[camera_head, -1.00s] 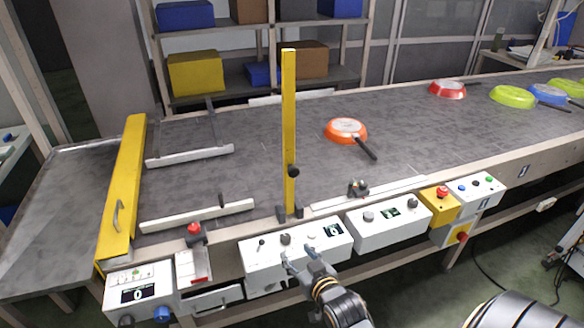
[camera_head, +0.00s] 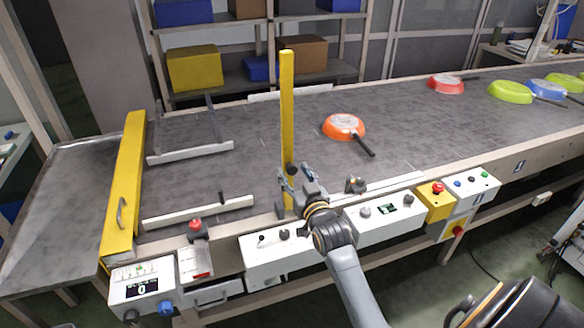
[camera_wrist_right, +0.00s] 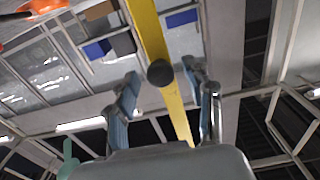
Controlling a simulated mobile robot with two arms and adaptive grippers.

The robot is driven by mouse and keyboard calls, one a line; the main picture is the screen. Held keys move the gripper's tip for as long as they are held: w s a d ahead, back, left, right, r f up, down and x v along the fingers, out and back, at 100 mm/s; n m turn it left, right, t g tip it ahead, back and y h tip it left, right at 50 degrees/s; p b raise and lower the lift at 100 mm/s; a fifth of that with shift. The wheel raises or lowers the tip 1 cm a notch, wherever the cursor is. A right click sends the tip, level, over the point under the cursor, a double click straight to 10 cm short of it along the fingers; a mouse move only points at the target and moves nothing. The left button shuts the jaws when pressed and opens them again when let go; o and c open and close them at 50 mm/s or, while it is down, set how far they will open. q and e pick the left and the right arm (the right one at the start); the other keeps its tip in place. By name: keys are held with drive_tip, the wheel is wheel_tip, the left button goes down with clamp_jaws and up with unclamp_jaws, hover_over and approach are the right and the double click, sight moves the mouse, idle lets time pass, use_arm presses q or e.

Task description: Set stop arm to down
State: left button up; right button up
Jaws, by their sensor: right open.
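The stop arm (camera_head: 287,110) is a long yellow bar standing upright at the near edge of the conveyor. A round black knob (camera_head: 291,169) sits on its lower part. My right gripper (camera_head: 296,176) is open at knob height, close to the bar. In the right wrist view the yellow bar (camera_wrist_right: 150,35) runs between the two open fingers, and the black knob (camera_wrist_right: 160,73) shows just beyond the fingertips (camera_wrist_right: 163,85). I cannot tell whether a finger touches the knob. The bar's base is partly hidden by my gripper. My left gripper is not in view.
An orange pan (camera_head: 344,127) lies on the conveyor (camera_head: 240,115) right of the bar; several more pans are farther right. White control boxes (camera_head: 262,258) line the front edge, with a yellow box (camera_head: 437,198). A yellow gate (camera_head: 124,185) stands at left.

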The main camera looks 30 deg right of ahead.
drive_tip(key=shift+x, duration=0.95)
clamp_jaws()
